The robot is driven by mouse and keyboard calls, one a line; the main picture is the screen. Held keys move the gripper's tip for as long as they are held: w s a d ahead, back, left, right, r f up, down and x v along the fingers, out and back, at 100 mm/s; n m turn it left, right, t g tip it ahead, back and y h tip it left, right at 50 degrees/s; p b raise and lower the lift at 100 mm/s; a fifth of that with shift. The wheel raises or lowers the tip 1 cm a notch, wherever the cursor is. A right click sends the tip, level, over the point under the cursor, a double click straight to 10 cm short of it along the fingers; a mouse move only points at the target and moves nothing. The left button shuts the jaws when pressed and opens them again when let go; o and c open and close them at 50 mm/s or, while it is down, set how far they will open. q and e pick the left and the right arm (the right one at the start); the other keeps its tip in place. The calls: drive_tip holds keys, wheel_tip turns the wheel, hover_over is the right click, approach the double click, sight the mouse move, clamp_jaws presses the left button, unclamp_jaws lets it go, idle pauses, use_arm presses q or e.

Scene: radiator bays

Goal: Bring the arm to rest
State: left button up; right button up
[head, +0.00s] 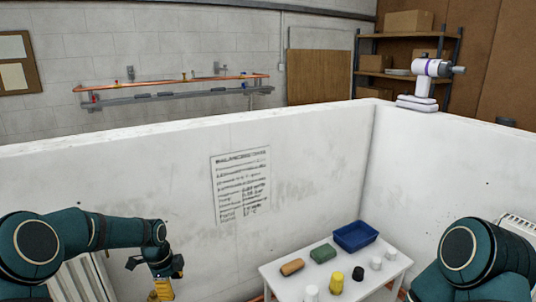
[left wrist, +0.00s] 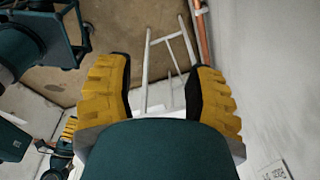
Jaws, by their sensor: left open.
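My left arm (head: 85,232) comes in from the left in the head view, in front of the low white wall. Its gripper (head: 160,291) hangs down at the bottom edge, where the fingertips are partly cut off. In the left wrist view, the two yellow ribbed fingers of this gripper (left wrist: 160,85) stand wide apart with nothing held between them. My right arm (head: 475,262) shows at the lower right of the head view, its gripper out of frame. Yellow ribbed fingers, apparently of my right gripper (left wrist: 68,131), show small at the left wrist view's left side; their opening is unclear.
A white table (head: 335,288) stands between the arms, with a blue tray (head: 355,237) and several small items. A white radiator (head: 80,280) is behind my left arm. White walls (head: 300,170) enclose the bay. A white frame (left wrist: 170,60) shows beyond the left fingers.

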use_arm(q)
drive_tip(key=s+d+f+n+h, duration=0.1)
drive_tip(key=s+d+f+n, duration=0.45)
drive_tip(key=d, duration=0.25)
drive_tip(key=s+d+f+n+h, duration=0.2)
drive_tip(key=s+d+f+n, duration=0.2)
drive_tip(key=s+d+f, duration=0.3)
drive_tip(key=s+d+f+n+t, duration=0.1)
drive_tip(key=s+d+n, duration=0.3)
drive_tip(key=s+n, duration=0.6)
drive_tip(key=shift+s+d+f+y, duration=0.3)
drive_tip(key=shift+s+d+f, duration=0.05)
drive_tip(key=shift+s, duration=0.7)
drive_tip(key=shift+c, duration=0.6)
drive_tip(key=shift+a, duration=0.1)
